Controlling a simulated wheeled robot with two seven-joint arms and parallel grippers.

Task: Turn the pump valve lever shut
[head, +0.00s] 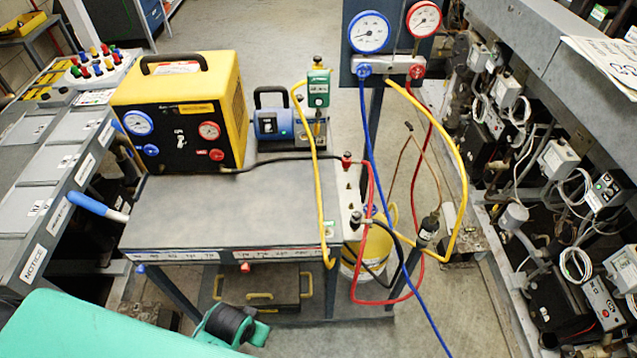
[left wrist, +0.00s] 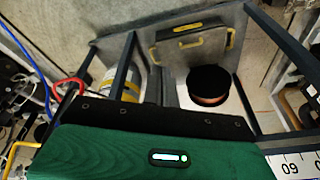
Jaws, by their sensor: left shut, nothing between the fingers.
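A blue pump (head: 272,124) with a black carry handle stands at the back of the grey cart top (head: 235,210). A green-faced unit (head: 318,88) stands at its right on a small stand, with a yellow hose attached. I cannot make out which small part is the pump valve lever. A pale valve block (head: 351,198) with small red and brass fittings is at the cart's right edge. My left gripper (left wrist: 165,118) shows in the left wrist view as a green body with a black front edge, shut and empty, facing the lower shelf. It touches no lever that I can see.
A yellow recovery machine (head: 180,110) stands on the cart's left. Blue, red and yellow hoses hang from the gauge panel (head: 388,70). A yellow-handled case (head: 265,290) is on the lower shelf. The rack (head: 560,160) fills the right; the cart top's front middle is clear.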

